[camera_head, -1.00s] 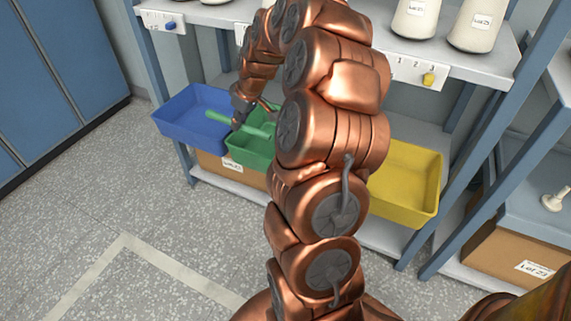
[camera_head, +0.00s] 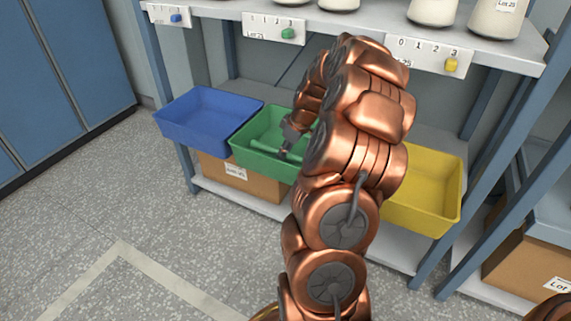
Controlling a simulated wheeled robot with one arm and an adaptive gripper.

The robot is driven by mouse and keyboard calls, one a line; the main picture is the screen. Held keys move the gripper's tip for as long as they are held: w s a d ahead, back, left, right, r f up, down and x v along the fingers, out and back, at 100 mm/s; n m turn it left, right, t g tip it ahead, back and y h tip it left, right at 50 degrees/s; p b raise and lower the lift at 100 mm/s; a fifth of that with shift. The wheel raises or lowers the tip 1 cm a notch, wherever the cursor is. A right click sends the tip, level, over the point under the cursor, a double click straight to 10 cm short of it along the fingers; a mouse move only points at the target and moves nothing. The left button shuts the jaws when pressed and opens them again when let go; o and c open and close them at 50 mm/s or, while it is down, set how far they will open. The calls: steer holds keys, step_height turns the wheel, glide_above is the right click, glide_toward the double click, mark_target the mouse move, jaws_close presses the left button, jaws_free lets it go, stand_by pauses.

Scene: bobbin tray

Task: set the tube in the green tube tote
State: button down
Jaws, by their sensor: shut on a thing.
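The green tube tote (camera_head: 262,161) stands on the lower shelf, between the blue tote and my arm. A green tube (camera_head: 262,149) lies slantwise within the outline of the green tote, its left end showing. My gripper (camera_head: 287,150) is shut on the tube near its right part, over the tote. My arm hides the tote's right side and part of the tube. I cannot tell whether the tube touches the tote's floor.
A blue tote (camera_head: 205,135) stands left of the green one, and a yellow tote (camera_head: 432,222) stands to the right behind my arm. The upper shelf (camera_head: 365,30) with cones overhangs the totes. A blue-grey post (camera_head: 165,100) rises at the left.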

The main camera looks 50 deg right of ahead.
steer(key=shift+f+b, duration=0.55)
steer(key=shift+f, duration=2)
steer(key=c, duration=1)
jaws_free()
steer(key=shift+r, duration=0.1)
